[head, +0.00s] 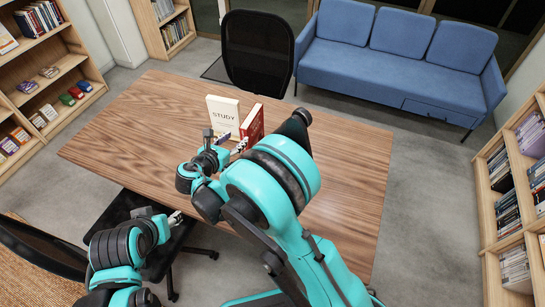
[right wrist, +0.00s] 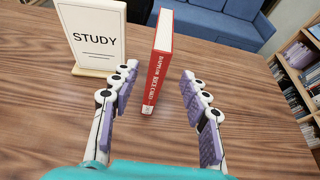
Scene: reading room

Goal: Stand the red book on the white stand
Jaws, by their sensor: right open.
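The red book (head: 252,124) stands upright on the wooden table, its spine with white lettering facing me in the right wrist view (right wrist: 157,75). A white panel marked STUDY (head: 223,114) stands just left of it, apart from the book; in the right wrist view (right wrist: 97,36) it has a pale foot. I see no other white stand. My right gripper (head: 238,144) is open, its fingers on either side of the book's near end in the wrist view (right wrist: 160,73), with gaps on both sides. My left gripper (head: 176,217) is low near the table's front edge; its jaws are too small to read.
The table (head: 130,130) is bare to the left and right of these things. A black chair (head: 257,50) stands behind it, with dark chairs at the near left. A blue sofa (head: 400,70) is at the back, and bookshelves (head: 520,190) line both sides.

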